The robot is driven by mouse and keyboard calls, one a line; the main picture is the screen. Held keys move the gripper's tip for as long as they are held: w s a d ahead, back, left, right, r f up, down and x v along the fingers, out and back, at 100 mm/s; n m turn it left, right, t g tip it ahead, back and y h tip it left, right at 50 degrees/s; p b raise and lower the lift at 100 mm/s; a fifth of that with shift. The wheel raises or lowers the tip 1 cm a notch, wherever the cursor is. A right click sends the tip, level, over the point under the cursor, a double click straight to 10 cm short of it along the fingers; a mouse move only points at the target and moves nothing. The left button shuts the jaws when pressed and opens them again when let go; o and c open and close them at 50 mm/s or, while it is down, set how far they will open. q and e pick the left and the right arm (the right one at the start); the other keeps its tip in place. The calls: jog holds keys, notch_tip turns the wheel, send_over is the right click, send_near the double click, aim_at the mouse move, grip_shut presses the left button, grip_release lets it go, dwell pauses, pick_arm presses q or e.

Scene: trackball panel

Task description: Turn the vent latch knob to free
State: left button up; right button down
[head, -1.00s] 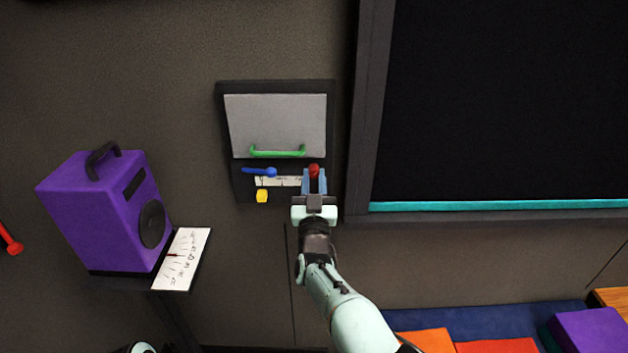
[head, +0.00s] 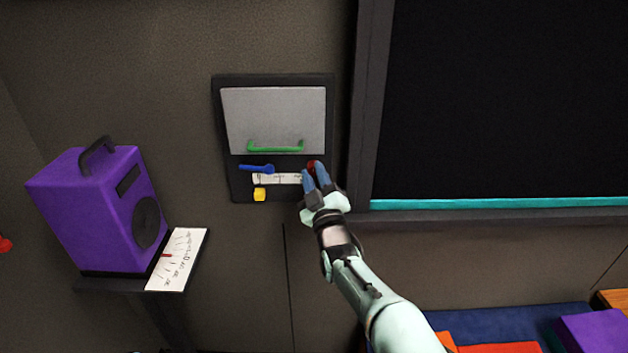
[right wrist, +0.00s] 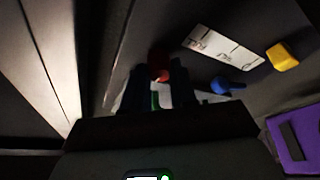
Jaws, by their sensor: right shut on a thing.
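A dark wall panel (head: 239,184) holds a grey flap (head: 274,112) with a green handle (head: 275,147). Below the flap are a blue lever (head: 257,168) pointing left, a white marked strip (head: 290,179), a yellow knob (head: 259,194) and a red knob (head: 312,164). My right gripper (head: 315,174) is shut on the red knob, its blue fingers covering part of it. In the right wrist view the red knob (right wrist: 157,62) shows at the fingertips (right wrist: 158,82). I cannot read which knob is the vent latch. My left gripper is out of view.
A purple speaker (head: 85,215) stands on a shelf at left with a white dial card (head: 178,258). A large dark framed board (head: 500,100) with a teal ledge (head: 490,204) is close to the panel's right. Colored blocks (head: 590,335) lie at lower right.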

jog(key=n+g, duration=0.1)
jog(key=n, duration=0.2)
jog(key=n+g+y, duration=0.1)
jog(key=n, duration=0.2)
jog(key=shift+d+r+n+y, duration=0.1)
jog(key=shift+d+n+y, duration=0.05)
jog(key=shift+n+y, duration=0.2)
jog(key=n+g, duration=0.2)
jog(key=n, duration=0.3)
jog(key=shift+r, duration=0.15)
jog(key=c, duration=0.9)
grip_release()
